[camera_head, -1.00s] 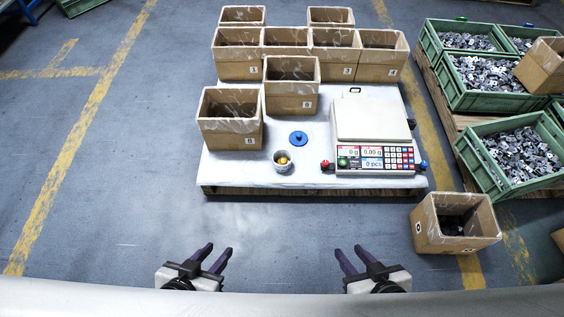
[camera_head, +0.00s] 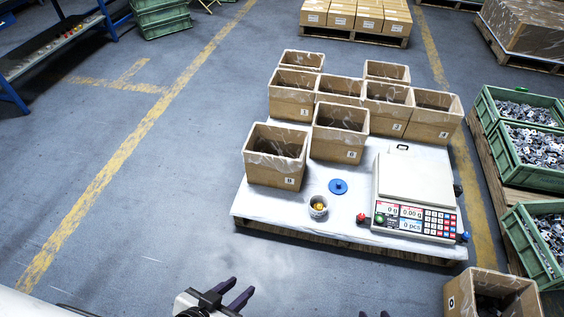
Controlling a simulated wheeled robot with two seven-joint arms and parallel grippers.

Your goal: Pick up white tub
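The white tub (camera_head: 318,206) is a small open cup with something yellow inside. It stands upright on the white-covered pallet (camera_head: 262,208), near its front edge. A round blue lid (camera_head: 338,187) with a knob lies just behind and to the right of it. My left gripper (camera_head: 241,293) is at the bottom of the view, in front of the pallet and well short of the tub. Its two dark fingers are apart with nothing between them. Only a small dark tip of my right gripper (camera_head: 373,314) shows at the bottom edge; the rest is cut off.
A counting scale (camera_head: 417,192) stands on the pallet right of the tub. Several open cardboard boxes (camera_head: 275,168) stand behind it. Another box (camera_head: 490,292) is on the floor at the lower right, near green crates of metal parts (camera_head: 545,240). The floor left of the pallet is clear.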

